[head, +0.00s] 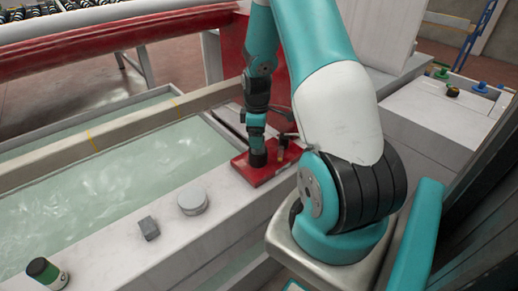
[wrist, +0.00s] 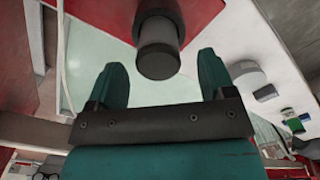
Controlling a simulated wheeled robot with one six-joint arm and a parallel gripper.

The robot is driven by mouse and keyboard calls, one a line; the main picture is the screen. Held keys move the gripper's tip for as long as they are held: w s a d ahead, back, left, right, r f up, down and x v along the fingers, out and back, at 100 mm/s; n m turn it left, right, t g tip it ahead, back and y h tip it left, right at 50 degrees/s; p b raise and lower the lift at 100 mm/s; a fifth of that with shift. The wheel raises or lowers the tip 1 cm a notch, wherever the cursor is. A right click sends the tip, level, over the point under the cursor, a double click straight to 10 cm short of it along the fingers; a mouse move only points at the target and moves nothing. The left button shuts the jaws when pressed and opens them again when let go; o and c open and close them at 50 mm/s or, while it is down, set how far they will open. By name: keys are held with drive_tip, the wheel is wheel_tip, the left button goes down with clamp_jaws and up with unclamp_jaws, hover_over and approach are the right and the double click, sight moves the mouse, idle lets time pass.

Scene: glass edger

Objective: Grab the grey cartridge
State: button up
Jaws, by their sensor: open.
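The grey cartridge (wrist: 158,58) is a short cylinder with a dark, wider part, seen end-on at the top middle of the wrist view. It is over the red plate (wrist: 195,12). My gripper (wrist: 162,60) is open, its two teal fingers on either side of the cartridge with gaps showing; I see no contact. In the head view my gripper (head: 257,138) points down over the red plate (head: 262,176), right above a dark cylinder (head: 258,158) that looks like the cartridge's lower part. My fingers hide the rest.
A small brownish upright piece (head: 282,152) stands close by on the plate. A round pale disc (head: 192,203), a grey block (head: 149,229) and a black-and-green cylinder (head: 43,269) sit along the white ledge. A water basin (head: 140,175) lies left of the ledge.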

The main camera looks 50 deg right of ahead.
wheel_tip(320, 180, down, 4)
drive_tip(key=shift+s+d+f, duration=0.1)
drive_tip(key=shift+f, duration=0.05)
drive_tip(key=c, duration=1)
